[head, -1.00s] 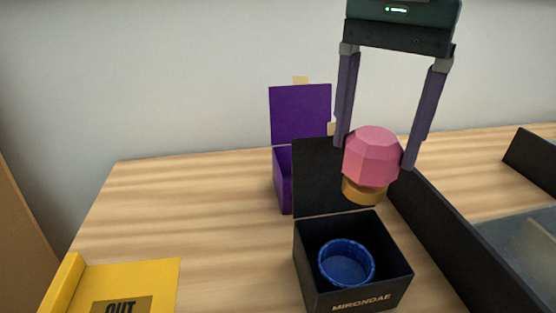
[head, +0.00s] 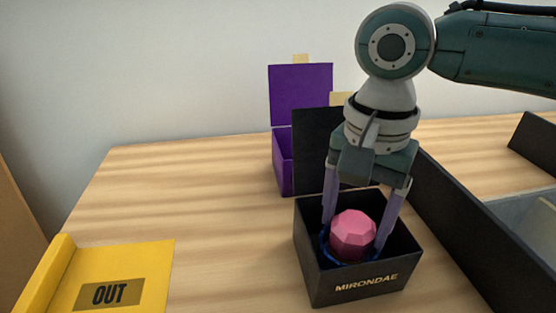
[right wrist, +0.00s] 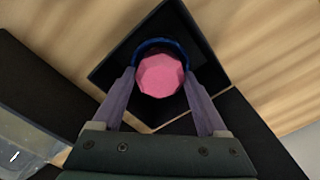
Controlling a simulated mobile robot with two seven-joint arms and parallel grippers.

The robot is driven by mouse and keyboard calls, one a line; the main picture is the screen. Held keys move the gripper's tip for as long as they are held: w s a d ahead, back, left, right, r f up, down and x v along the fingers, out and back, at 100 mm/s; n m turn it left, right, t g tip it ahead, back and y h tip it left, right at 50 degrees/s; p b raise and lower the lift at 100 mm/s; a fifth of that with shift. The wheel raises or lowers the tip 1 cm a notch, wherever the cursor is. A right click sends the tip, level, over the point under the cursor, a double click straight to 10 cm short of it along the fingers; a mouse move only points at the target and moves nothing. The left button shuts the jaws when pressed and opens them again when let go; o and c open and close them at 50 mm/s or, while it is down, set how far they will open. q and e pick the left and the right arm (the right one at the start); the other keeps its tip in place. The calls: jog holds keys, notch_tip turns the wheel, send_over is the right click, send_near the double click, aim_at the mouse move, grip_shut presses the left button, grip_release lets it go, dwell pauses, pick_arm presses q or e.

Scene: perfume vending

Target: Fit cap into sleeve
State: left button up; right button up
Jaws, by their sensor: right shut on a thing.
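The pink faceted cap (head: 352,234) sits low inside the open black box, within the blue round sleeve (head: 324,246). My right gripper (head: 352,243) points down into the box, its two fingers shut on the cap from both sides. In the right wrist view the cap (right wrist: 160,75) lies between the fingertips, with the sleeve's blue rim (right wrist: 150,43) curving around its far side. The cap's gold base is hidden, so I cannot tell how deep it sits. The black box (head: 345,287) stands upright with its lid raised behind. My left gripper is not in view.
A purple open box (head: 300,95) stands behind the black box. A yellow tray marked OUT (head: 150,262) is at front left. A dark-walled bin (head: 455,235) runs along the right. The wooden table between tray and black box is clear.

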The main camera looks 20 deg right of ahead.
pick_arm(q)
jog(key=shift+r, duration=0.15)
pick_arm(e)
jog(key=shift+f, duration=0.25)
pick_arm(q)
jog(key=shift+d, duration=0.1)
pick_arm(e)
jog(key=o, duration=1.3)
